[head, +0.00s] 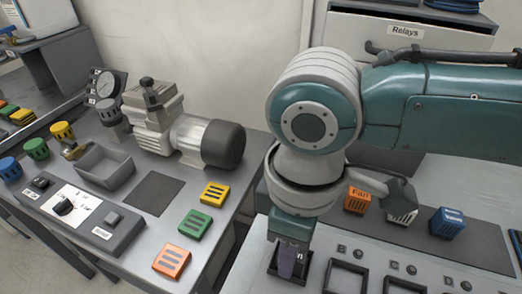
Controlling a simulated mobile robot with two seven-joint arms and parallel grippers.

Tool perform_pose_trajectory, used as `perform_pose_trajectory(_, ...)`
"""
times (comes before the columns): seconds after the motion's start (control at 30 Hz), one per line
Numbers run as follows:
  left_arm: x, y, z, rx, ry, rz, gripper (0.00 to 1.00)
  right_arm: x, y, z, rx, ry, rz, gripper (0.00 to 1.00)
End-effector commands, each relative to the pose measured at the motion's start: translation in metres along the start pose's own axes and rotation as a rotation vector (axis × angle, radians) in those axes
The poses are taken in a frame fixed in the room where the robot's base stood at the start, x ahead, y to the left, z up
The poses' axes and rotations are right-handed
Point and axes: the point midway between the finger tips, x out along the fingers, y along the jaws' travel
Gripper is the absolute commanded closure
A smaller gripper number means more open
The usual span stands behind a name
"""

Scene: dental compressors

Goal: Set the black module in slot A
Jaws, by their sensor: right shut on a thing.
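My right gripper (288,262) points down at the leftmost slot of the pale panel at the lower right. It is shut on a dark module (300,256), taken to be the black one. Only a small part of it shows, with the end of a pale label; the finger and wrist hide the rest. The module is at the leftmost slot's dark frame (273,268). I cannot tell how deep it sits or whether it touches the bottom. The slot's letter is not readable. My left gripper is not in view.
More square slots (345,276) lie to the right. Behind them, an orange block (355,201), a white block (402,216) and a blue block (446,223) stand on a dark mat (480,245). The left bench holds a compressor (190,135), a grey bin (105,168) and several coloured vented blocks.

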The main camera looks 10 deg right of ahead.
Motion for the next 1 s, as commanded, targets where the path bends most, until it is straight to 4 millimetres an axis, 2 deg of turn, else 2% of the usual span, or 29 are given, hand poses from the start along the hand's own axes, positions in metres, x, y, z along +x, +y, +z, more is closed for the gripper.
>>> perform_pose_trajectory(0.13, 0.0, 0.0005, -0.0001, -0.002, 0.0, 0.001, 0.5, -0.0002, 0.0, -0.0001, 0.0, 0.0, 0.0, 1.0)
perform_pose_trajectory(0.17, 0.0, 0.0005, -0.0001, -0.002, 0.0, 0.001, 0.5, -0.0002, 0.0, -0.0001, 0.0, 0.0, 0.0, 0.6)
perform_pose_trajectory(0.43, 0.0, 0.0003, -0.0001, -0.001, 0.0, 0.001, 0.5, -0.0002, 0.0001, 0.0, -0.001, 0.0, 0.0, 0.3)
perform_pose_trajectory(0.63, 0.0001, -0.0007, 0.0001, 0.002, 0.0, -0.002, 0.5, -0.0001, 0.0001, 0.0002, -0.001, 0.0, 0.0, 0.27)
perform_pose_trajectory(0.8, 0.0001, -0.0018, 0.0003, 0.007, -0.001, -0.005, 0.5, -0.0001, 0.0001, 0.0002, -0.001, 0.0, 0.0, 0.09)
perform_pose_trajectory(1.0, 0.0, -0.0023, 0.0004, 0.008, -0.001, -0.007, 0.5, -0.0002, 0.0001, 0.0002, -0.001, 0.0, 0.0, 0.09)
